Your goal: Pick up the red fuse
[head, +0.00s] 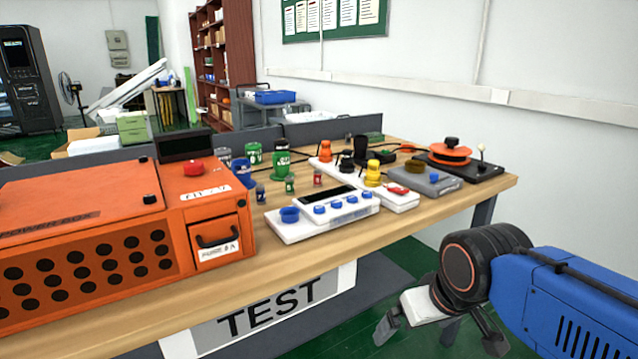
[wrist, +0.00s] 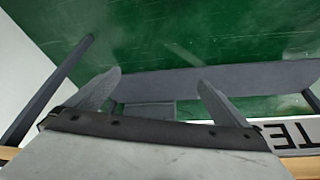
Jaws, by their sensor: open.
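The red fuse (head: 317,178) is a small red cylinder standing upright on the wooden table (head: 240,283), behind the white panel with blue knobs. A small green fuse (head: 290,184) and a small blue fuse (head: 260,193) stand to its left. My gripper (head: 440,335) is open and empty, in front of the table's right end and below its top, well apart from the red fuse. In the wrist view, my gripper (wrist: 159,80) has its two fingers spread over the green floor, and no fuse shows there.
An orange power box (head: 80,225) fills the table's left side. The white knob panel (head: 325,213) lies in front of the red fuse. Yellow and orange plugs, a grey box (head: 425,180) and larger green canisters (head: 282,160) crowd around. A TEST sign (head: 270,308) hangs below the front edge.

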